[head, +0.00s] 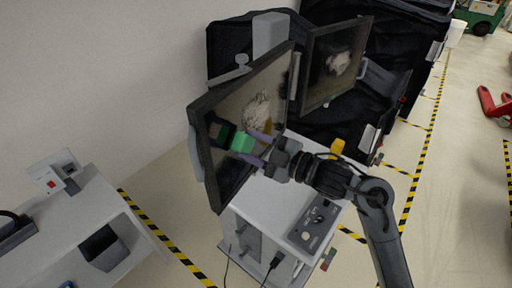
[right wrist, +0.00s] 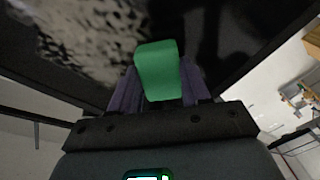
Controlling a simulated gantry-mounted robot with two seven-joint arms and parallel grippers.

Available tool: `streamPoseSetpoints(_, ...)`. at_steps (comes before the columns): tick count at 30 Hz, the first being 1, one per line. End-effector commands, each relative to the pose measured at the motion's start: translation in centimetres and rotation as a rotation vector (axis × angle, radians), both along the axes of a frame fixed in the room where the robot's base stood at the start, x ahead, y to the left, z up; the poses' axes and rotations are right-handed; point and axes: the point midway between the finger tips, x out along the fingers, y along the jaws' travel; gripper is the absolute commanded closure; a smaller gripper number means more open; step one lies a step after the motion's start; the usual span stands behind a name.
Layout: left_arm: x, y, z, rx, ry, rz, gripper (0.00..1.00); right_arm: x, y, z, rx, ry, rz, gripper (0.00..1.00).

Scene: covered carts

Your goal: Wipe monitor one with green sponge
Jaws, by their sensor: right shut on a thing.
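The green sponge (head: 242,143) is held between the purple fingers of my right gripper (head: 257,148). It also shows in the right wrist view (right wrist: 158,70), where the gripper (right wrist: 160,90) is shut on it. The sponge is at the lower middle of the nearer monitor's screen (head: 232,107), with a darker green reflection beside it. I cannot tell whether it touches the glass. A pale, mottled smudge (head: 257,108) lies just above the sponge. A second monitor (head: 318,88) behind has a similar pale smudge (head: 338,64). No label shows which is monitor one. My left gripper is not in view.
The nearer monitor stands over a white cart with a control panel (head: 318,218). Black-covered carts (head: 400,40) stand behind. A white shelf unit (head: 75,225) is at lower left. The floor to the right, with yellow-black tape, is mostly clear; a red pallet jack (head: 494,106) stands at the far right.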

Motion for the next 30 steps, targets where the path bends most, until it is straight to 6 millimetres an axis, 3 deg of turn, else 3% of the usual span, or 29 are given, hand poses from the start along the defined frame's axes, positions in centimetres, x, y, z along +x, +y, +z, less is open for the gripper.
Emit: streamPoseSetpoints(30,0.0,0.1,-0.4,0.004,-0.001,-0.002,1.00,1.5,2.6,0.0,-0.001,0.000,-0.001,0.78)
